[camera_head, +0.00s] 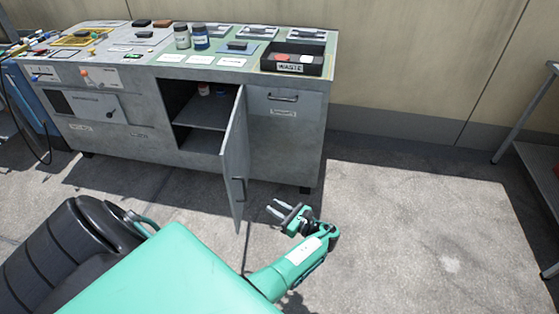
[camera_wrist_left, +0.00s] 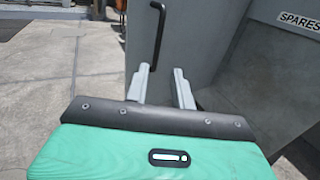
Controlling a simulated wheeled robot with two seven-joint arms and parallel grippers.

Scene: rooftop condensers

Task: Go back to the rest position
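My left gripper (camera_head: 274,207) is in front of the grey cabinet (camera_head: 290,140), low over the floor, just right of the open cabinet door (camera_head: 236,165). Its two fingers stand apart with nothing between them. In the left wrist view the gripper (camera_wrist_left: 161,72) points at the grey door (camera_wrist_left: 190,40), with the black door handle (camera_wrist_left: 158,35) beyond the fingers. I cannot tell whether the fingertips touch the door. My right gripper is not in view.
The door stands swung out from the cabinet, showing a shelf (camera_head: 205,112) with small bottles. The cabinet top holds jars (camera_head: 200,38) and a black waste tray (camera_head: 290,68). A metal table (camera_head: 545,165) stands at right. Sunlit floor (camera_head: 420,220) right of the gripper is clear.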

